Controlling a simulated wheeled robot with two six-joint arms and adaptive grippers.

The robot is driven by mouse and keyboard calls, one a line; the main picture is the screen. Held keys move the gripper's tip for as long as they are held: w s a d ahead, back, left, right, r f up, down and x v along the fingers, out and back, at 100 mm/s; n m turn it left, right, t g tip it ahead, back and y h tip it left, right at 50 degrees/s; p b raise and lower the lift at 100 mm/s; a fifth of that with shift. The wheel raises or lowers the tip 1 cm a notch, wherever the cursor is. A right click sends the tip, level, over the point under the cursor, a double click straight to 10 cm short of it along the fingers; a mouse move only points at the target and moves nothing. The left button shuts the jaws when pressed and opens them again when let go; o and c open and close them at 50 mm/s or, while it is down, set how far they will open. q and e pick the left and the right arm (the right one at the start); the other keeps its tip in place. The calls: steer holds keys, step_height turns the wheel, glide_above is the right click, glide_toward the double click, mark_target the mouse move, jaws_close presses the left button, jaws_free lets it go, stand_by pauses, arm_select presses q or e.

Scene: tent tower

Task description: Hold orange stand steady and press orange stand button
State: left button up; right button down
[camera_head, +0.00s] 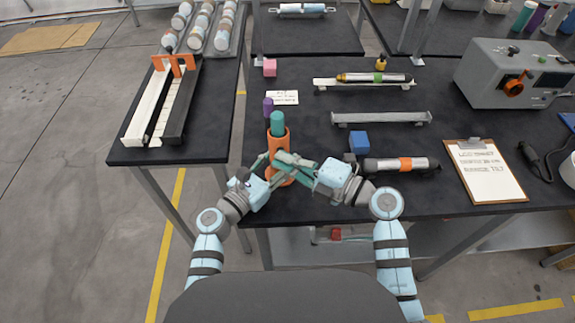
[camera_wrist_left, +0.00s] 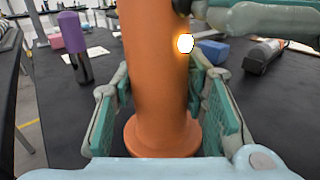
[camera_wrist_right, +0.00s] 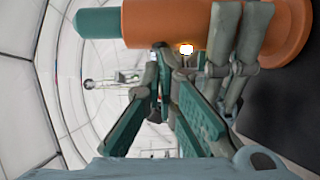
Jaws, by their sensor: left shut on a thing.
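The orange stand (camera_head: 272,140), with a teal cylinder (camera_head: 277,123) on top, is upright near the table's front edge. My left gripper (camera_head: 276,173) is shut around its lower part, with one finger pad on each side in the left wrist view (camera_wrist_left: 165,125). The stand's button glows white (camera_wrist_left: 186,43) on the side of the orange column, and also shows in the right wrist view (camera_wrist_right: 185,48). My right gripper (camera_wrist_right: 170,65) points at the column from the right. Its fingertips are close to the glowing button; contact is unclear. Its fingers are near each other.
A purple cylinder (camera_head: 268,107) stands just behind the stand. A blue cube (camera_head: 359,142) and a dark cylinder with an orange band (camera_head: 400,164) are to the right. A clipboard (camera_head: 485,172) and grey machine (camera_head: 515,75) are farther right.

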arm_select(q)
steer(key=shift+s+d+f, duration=0.1)
steer(key=shift+s+f, duration=0.05)
steer(key=shift+c, duration=0.3)
arm_select(e)
steer(key=s+a+v, duration=0.1)
steer(key=s+v, duration=0.1)
steer(key=v, duration=1.1)
steer(key=shift+s+a, duration=0.2)
steer(key=shift+a, duration=0.15)
arm_select(q)
steer(key=o, duration=1.4)
steer(key=shift+o, duration=0.2)
arm_select(e)
steer(key=shift+w, duration=0.1)
